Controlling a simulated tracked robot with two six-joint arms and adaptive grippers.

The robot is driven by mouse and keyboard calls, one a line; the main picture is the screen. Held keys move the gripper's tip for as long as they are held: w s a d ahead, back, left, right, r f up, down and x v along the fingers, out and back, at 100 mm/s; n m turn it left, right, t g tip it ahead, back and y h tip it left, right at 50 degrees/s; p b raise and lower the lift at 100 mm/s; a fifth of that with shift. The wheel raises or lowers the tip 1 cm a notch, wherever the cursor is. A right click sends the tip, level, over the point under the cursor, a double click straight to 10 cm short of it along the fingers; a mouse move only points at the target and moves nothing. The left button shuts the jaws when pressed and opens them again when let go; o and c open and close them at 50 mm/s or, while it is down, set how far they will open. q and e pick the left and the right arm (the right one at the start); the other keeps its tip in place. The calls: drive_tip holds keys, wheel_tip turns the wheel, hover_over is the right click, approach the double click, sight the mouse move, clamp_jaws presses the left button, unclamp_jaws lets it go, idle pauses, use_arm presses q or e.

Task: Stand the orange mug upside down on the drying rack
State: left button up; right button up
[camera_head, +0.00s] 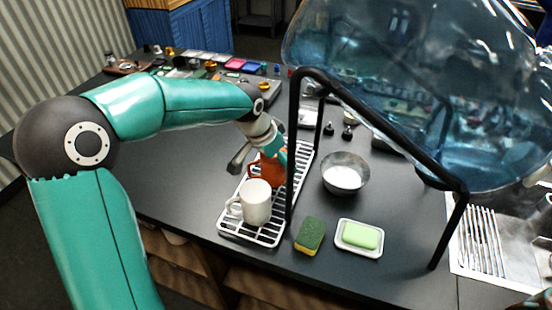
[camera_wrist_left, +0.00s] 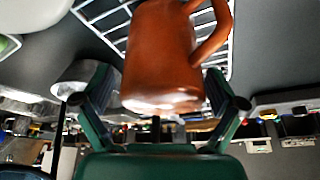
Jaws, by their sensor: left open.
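The orange mug (camera_head: 264,169) is on the white wire drying rack (camera_head: 262,238), at its far part behind a white mug. In the left wrist view the orange mug (camera_wrist_left: 162,50) fills the space between the fingers, its handle to the right and rack bars (camera_wrist_left: 108,12) behind it. That picture looks inverted; the mug end toward the gripper looks closed and pale, like a base, with no opening visible. My left gripper (camera_head: 274,150) is open around the mug, with gaps at the fingertips in the left wrist view (camera_wrist_left: 160,85). My right gripper is out of view.
A white mug (camera_head: 255,202) stands on the rack's near part. A black frame (camera_head: 290,150) holding a large blue bottle (camera_head: 410,90) rises beside the rack. A metal bowl (camera_head: 345,174), a sponge (camera_head: 310,236) and a soap dish (camera_head: 359,249) are to the right.

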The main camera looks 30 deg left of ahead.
use_arm(q)
drive_tip(key=v, duration=1.2)
